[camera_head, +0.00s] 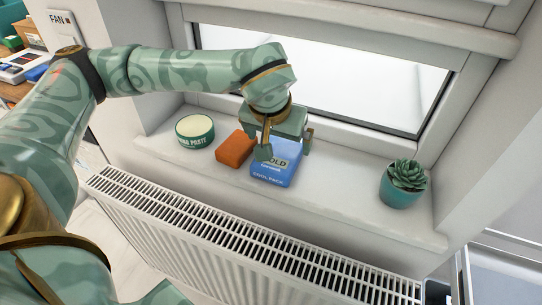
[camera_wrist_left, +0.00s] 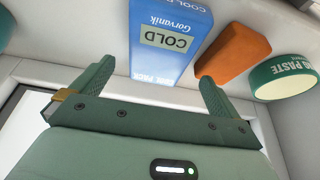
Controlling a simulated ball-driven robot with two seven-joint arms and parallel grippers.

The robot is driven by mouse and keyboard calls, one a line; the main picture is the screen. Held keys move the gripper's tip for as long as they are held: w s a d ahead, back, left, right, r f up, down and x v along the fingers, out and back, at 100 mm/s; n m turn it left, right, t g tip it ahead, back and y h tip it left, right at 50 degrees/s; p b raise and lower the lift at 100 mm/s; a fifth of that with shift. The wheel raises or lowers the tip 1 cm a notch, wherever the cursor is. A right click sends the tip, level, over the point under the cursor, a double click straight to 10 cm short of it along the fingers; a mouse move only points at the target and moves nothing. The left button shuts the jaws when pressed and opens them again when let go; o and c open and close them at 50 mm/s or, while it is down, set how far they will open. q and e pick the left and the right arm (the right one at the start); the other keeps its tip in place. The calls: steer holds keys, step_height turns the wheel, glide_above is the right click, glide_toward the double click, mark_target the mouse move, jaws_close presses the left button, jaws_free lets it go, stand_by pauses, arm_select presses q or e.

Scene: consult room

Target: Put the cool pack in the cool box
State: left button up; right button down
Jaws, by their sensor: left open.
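The cool pack (camera_head: 272,176) is a blue box with a pale label, on the white windowsill. In the left wrist view the cool pack (camera_wrist_left: 168,22) shows its lettering upside down. My left gripper (camera_head: 287,147) is over the pack from above, with a finger toward each side of it and its body covering the pack's rear part. In the left wrist view the fingers of the left gripper (camera_wrist_left: 156,72) are apart, and the pack lies between and beyond them. I cannot tell whether they touch it. I cannot make out a cool box. My right gripper is not in view.
An orange block (camera_head: 234,150) lies close left of the pack, and a green and white paste tin (camera_head: 195,133) stands farther left. A potted succulent (camera_head: 402,192) stands at the sill's right end. The sill (camera_head: 335,190) between pack and plant is clear. A white radiator (camera_head: 230,240) is below.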

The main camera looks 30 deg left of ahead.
mark_target(281, 148)
arm_select(q)
steer(key=b+x, duration=0.2)
steer(key=x, duration=0.3)
steer(key=shift+w, duration=0.15)
steer(key=shift+r, duration=0.15)
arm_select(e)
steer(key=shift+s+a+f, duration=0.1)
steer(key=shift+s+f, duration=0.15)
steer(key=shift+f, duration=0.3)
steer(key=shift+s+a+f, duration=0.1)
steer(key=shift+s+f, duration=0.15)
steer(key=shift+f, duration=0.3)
arm_select(q)
steer(key=c, duration=1.3)
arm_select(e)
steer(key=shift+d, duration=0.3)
arm_select(q)
steer(key=shift+r, duration=0.1)
